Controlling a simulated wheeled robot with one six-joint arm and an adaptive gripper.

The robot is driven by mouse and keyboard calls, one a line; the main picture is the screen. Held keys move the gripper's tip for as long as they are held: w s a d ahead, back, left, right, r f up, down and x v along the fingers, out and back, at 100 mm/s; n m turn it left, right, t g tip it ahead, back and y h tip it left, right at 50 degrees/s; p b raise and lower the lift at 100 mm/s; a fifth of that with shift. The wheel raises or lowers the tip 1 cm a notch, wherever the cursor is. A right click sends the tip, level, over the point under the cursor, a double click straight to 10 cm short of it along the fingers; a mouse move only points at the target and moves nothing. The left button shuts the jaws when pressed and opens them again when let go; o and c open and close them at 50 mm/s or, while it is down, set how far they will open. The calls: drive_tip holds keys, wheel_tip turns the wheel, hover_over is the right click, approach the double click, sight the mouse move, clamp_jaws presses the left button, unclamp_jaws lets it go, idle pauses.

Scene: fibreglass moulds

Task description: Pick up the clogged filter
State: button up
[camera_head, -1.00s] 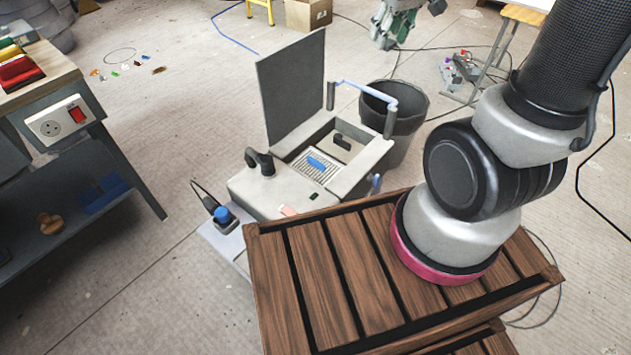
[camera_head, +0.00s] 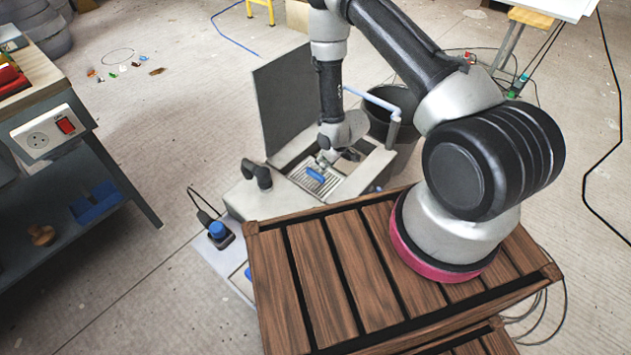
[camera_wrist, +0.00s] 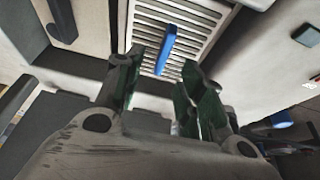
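The filter, a pale slatted panel (camera_head: 303,181) with a blue handle (camera_head: 316,175), lies in the open top of a light-grey machine (camera_head: 262,200). In the wrist view the slatted filter (camera_wrist: 196,40) and its blue handle (camera_wrist: 165,50) are just beyond my fingertips. My gripper (camera_wrist: 158,68) is open, its two green-padded fingers apart, with the near end of the handle lined up with the gap between them. In the head view my gripper (camera_head: 324,160) is just above the filter beside the handle. I cannot tell whether it touches anything.
The machine's dark lid (camera_head: 285,100) stands raised behind the opening. A pale blue pipe (camera_head: 372,98) runs along its right side, near a black bucket (camera_head: 385,118). A wooden slatted crate top (camera_head: 320,285) lies in front. A workbench (camera_head: 75,120) stands at the left.

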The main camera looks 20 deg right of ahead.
sight(316, 173)
drive_tip(key=x, duration=0.8)
drive_tip(key=shift+a+f, duration=0.2)
drive_tip(key=shift+a, duration=0.25)
drive_tip(key=shift+c, duration=0.3)
clamp_jaws()
